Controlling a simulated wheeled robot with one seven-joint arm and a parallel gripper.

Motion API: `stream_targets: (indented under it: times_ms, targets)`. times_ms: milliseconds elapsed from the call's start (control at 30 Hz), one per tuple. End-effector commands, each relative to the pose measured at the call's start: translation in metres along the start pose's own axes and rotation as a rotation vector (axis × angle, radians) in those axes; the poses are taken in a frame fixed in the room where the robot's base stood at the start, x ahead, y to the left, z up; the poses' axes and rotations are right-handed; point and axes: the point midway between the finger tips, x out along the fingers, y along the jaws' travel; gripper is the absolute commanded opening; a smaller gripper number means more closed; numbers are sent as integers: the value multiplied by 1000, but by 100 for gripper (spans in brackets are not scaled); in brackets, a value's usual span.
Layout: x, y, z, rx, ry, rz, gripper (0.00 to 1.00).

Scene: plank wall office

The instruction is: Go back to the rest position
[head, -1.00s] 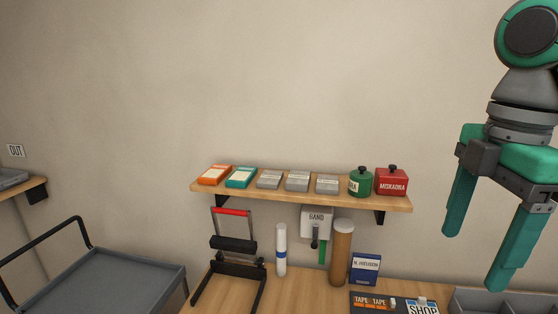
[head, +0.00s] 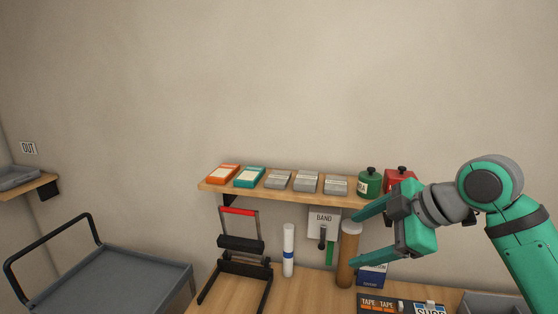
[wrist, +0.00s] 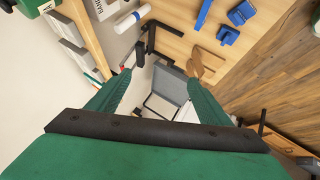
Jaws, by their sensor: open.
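My gripper (head: 362,231) is green with two fingers. In the head view it is at the right, in front of the wall shelf's right end, with its fingers pointing left. The fingers are apart with nothing between them. In the wrist view the open fingers (wrist: 152,97) show at both sides, with the grey cart (wrist: 168,92) far off in the gap. The gripper and arm cover part of the red box (head: 399,176) and part of the blue box (head: 372,276).
The wall shelf (head: 225,191) holds orange, teal and grey boxes and a green canister (head: 369,183). On the desk (head: 308,298) below stand a black stand (head: 237,268), a white tube (head: 288,250) and a brown tube (head: 347,262). A grey cart (head: 115,279) is at lower left.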

Motion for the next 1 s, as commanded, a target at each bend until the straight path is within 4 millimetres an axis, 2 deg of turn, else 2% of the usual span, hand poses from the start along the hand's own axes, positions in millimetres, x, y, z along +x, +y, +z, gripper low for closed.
stream_targets:
  times_ms: [33, 200, 533, 767, 1000]
  targets:
    - [16, 2, -5, 18, 51, 24, 72]
    - [58, 11, -20, 86, 192, 119, 72]
    - [128, 16, -44, 273, 444, 280, 72]
    - [171, 8, -50, 435, 589, 378, 72]
    - [214, -14, -47, 622, 702, 471, 72]
